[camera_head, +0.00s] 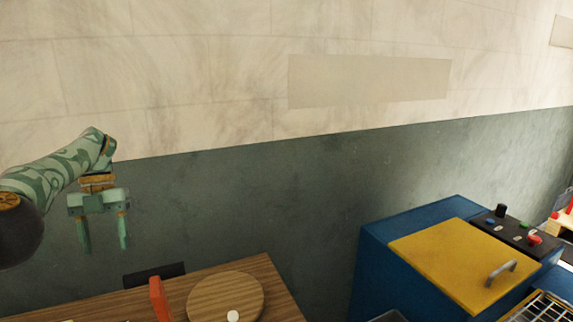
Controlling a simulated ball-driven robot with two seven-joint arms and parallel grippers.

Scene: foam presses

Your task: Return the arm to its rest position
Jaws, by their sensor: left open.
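My left arm comes in from the left edge, pale green with dark swirls. Its gripper (105,248) points down with two green fingers spread apart and nothing between them. It hangs in the air in front of the dark lower wall, to the left of the round wooden board. My right gripper is not in the picture.
A wooden table (267,284) at the bottom holds a round wooden board (212,295), a small white piece (233,316) and an upright orange-red piece (159,299). A blue machine (385,262) with a yellow lid (455,258), grey handle and button panel stands at the right.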

